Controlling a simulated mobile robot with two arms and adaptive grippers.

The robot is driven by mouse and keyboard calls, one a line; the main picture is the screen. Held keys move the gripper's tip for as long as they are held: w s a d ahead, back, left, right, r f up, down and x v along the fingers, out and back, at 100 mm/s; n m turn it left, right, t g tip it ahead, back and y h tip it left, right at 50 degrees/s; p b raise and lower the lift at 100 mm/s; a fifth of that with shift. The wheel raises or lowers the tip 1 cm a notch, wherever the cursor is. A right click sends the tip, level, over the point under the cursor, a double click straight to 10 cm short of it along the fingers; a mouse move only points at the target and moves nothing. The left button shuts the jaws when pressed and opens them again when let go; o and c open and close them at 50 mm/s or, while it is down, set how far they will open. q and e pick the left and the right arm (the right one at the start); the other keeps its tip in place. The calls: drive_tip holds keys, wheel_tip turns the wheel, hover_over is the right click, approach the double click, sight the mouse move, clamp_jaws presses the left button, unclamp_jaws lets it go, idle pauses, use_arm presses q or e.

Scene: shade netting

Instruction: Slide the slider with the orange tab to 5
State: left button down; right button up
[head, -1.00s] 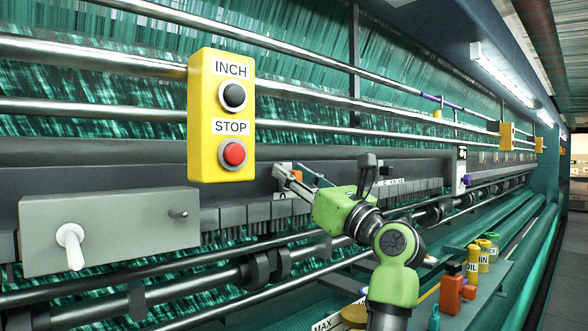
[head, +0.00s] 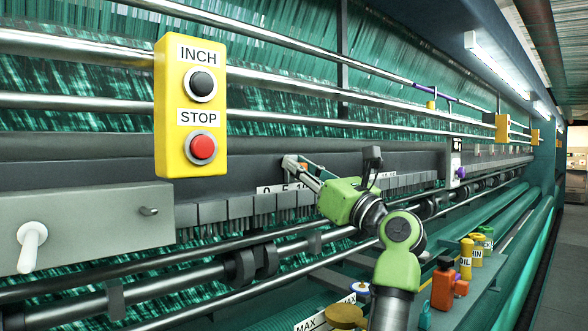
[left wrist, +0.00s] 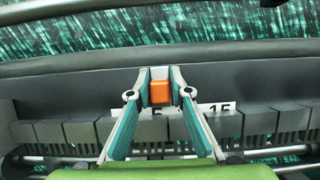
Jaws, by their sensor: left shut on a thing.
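The orange tab (left wrist: 160,92) sits between the two fingers of my left gripper (left wrist: 159,90) in the left wrist view. The fingers are shut on it. In the head view the left gripper (head: 293,165) reaches to the dark beam, with a bit of orange showing behind its fingers. In the wrist view a 5 shows just under the tab, slightly right, and 15 farther right; a finger covers the scale between. The exact reading cannot be told. My right gripper is not in view.
A yellow box with INCH and STOP buttons (head: 191,105) hangs left of the arm. A grey box with a white lever (head: 85,222) is at lower left. Bottles, including an orange one (head: 443,284), stand on a shelf at right. Round bars run below the beam.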

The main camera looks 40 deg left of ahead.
use_arm(q)
drive_tip(key=shift+s, duration=0.35)
drive_tip(key=c, duration=2)
unclamp_jaws()
drive_tip(key=shift+s+r, duration=0.1)
drive_tip(key=shift+s, duration=0.05)
drive_tip(key=shift+c, duration=0.2)
drive_tip(key=shift+o, duration=0.6)
drive_tip(key=shift+d, duration=0.1)
drive_tip(key=w+v, duration=0.1)
drive_tip(key=v, duration=1.1)
drive_tip(key=shift+s, duration=0.3)
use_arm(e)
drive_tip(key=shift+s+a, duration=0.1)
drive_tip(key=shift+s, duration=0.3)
